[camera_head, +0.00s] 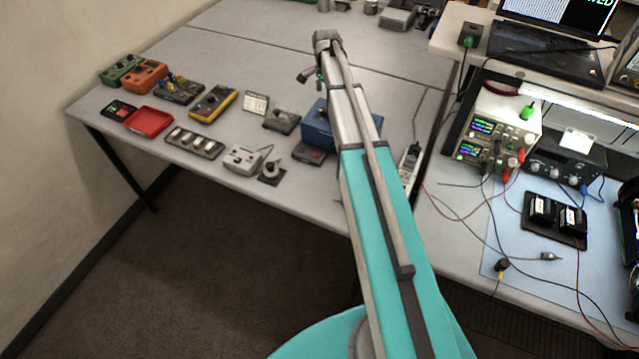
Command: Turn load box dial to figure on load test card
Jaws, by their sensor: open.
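A black box (565,162) with dials on its front and a white card (576,139) on its top stands on the right bench; it looks like the load box, and the card's print is too small to read. Another white card (256,103) stands upright on the left table, also too small to read. My arm reaches up over the left table. My gripper (312,77) is at its far end, small in view, open and empty, well to the left of the black box and apart from it.
A white power supply (497,128) with leads stands left of the black box. Loose wires and a black twin-block holder (555,220) lie on the blue mat (520,265) in front. A blue box (317,125) is partly behind my arm. Several small devices cover the left table.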

